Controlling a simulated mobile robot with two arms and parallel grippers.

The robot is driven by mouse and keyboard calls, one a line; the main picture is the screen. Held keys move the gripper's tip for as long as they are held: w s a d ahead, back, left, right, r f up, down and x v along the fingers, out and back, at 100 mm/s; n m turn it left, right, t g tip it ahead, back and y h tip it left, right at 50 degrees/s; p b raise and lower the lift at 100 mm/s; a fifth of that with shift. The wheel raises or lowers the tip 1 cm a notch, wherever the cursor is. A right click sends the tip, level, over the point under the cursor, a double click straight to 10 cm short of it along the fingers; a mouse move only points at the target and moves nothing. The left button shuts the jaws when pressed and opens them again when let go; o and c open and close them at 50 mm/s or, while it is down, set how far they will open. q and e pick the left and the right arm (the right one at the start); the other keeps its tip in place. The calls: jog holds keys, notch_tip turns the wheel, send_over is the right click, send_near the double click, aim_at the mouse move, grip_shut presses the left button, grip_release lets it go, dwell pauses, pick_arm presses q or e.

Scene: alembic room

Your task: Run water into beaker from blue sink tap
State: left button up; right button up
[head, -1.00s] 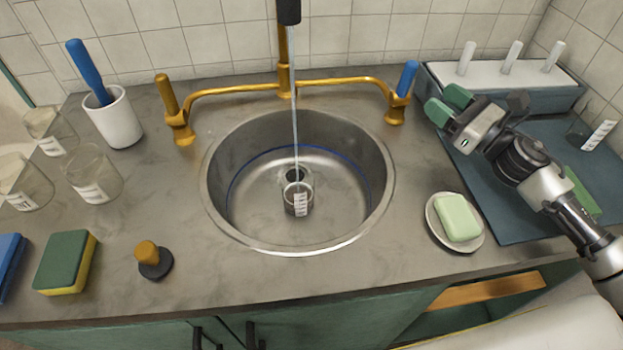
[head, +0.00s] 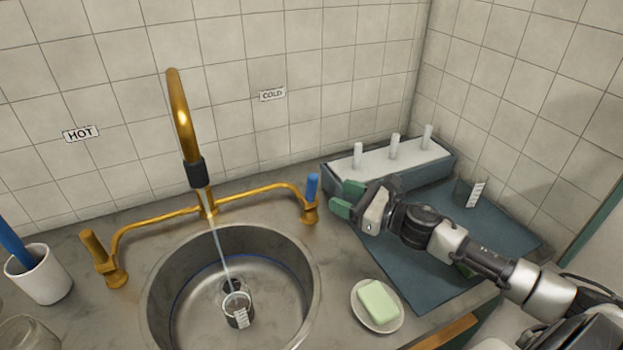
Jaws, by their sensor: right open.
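The blue tap handle (head: 312,188) stands upright on the right end of the brass faucet (head: 181,120), below the COLD label (head: 272,94). A stream of water (head: 221,251) runs from the spout down to the beaker (head: 238,312). The beaker stands in the round steel sink (head: 163,318), near the drain, and has a white label; its water level is too small to tell. My right gripper (head: 339,200) is open and empty, just right of the blue handle and apart from it, with green fingertips. My left gripper is not in view.
The brass hot handle (head: 95,244) is left of the sink. A soap dish (head: 360,311) with green soap (head: 378,301) sits at its right. A rack with white pegs (head: 394,147) and a blue mat (head: 405,268) lie on the right, with a glass beaker (head: 470,194) at the back.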

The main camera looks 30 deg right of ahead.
aim_at(315, 192)
jog(key=p+x, duration=0.2)
jog(key=x, duration=0.5)
jog(key=shift+w+a+r, duration=0.1)
jog(key=shift+w+r, duration=0.05)
jog(key=shift+w, duration=0.1)
jog(key=shift+w+a, duration=0.25)
jog(key=shift+w, duration=0.15)
grip_shut()
